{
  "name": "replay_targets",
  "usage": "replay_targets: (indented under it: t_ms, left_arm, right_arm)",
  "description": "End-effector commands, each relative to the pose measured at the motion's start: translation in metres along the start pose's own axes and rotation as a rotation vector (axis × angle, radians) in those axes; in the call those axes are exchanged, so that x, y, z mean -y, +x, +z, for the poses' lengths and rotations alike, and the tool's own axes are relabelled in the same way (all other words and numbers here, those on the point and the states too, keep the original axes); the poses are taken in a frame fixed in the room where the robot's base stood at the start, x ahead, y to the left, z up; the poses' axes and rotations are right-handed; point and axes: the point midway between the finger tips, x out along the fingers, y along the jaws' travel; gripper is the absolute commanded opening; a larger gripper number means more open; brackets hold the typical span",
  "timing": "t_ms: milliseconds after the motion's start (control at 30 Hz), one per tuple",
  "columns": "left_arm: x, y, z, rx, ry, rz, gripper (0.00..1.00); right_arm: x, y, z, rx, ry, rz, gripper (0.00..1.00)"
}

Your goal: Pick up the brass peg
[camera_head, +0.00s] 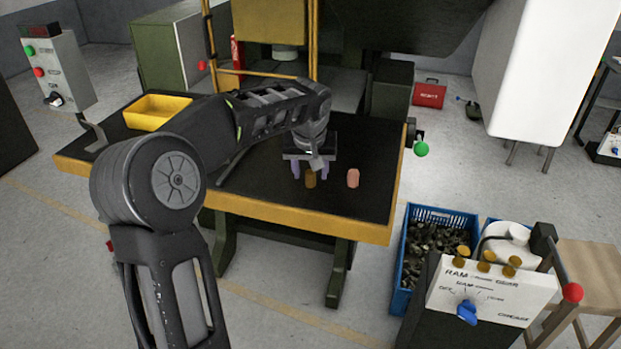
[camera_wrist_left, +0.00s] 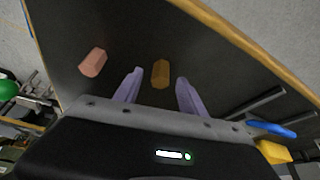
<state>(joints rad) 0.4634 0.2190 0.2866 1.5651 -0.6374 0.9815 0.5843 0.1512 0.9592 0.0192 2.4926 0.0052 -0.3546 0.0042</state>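The brass peg (camera_head: 310,179) is a small brown-gold piece on the black table top, near the table's front edge. In the left wrist view the brass peg (camera_wrist_left: 161,74) lies between the two purple fingers, with a gap on each side. My left gripper (camera_head: 310,172) is open and reaches down over it; in the left wrist view the gripper (camera_wrist_left: 158,92) holds nothing. A pink copper-coloured peg (camera_head: 353,178) stands to the right of the brass one; it also shows in the left wrist view (camera_wrist_left: 93,62), outside the fingers. My right gripper is not in view.
The black table (camera_head: 250,182) has a yellow edge. A yellow bin (camera_head: 157,112) sits at its back left. A blue crate (camera_head: 404,262) of dark parts and a control panel (camera_head: 492,290) stand right of the table.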

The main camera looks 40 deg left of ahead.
Motion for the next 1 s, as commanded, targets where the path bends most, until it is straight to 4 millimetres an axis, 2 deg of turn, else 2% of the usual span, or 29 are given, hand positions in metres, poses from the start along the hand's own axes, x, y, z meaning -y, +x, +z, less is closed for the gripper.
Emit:
replay_targets:
  t_ms: [67,567,1000]
  left_arm:
    - [0.0001,-0.0001,-0.0001,0.000,0.000,0.000,0.41]
    - [0.0001,-0.0001,-0.0001,0.000,0.000,0.000,0.00]
    - [-0.0001,-0.0005,-0.0004,-0.001,0.000,0.000,0.00]
  right_arm:
    - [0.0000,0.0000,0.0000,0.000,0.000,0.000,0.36]
    - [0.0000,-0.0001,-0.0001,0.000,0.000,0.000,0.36]
    - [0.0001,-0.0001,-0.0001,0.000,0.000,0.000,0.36]
